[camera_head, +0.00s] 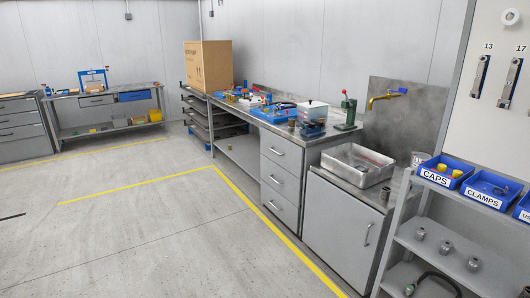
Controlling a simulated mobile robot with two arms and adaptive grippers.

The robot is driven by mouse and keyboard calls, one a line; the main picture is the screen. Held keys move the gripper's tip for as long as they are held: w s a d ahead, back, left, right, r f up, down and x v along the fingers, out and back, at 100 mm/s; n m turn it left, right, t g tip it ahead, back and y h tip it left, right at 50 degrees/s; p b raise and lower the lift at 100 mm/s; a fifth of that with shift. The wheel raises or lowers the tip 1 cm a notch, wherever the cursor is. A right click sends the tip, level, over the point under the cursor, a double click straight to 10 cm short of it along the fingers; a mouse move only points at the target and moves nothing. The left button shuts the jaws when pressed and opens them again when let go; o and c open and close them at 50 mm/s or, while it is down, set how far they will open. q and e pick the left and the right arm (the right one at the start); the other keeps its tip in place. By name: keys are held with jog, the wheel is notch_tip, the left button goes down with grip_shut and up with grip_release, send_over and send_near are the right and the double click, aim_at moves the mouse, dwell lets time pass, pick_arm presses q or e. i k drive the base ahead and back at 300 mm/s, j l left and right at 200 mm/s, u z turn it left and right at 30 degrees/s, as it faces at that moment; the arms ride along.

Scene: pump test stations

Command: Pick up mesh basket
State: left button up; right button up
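No thing in view shows plainly as a mesh basket. Neither of my grippers is in view.
A grey shelf (435,243) with blue bins (439,180) stands at the right. A brass tap (384,97) is above the tray. The floor at left is clear.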

aim_at(292, 120)
jog(key=i, duration=2.6)
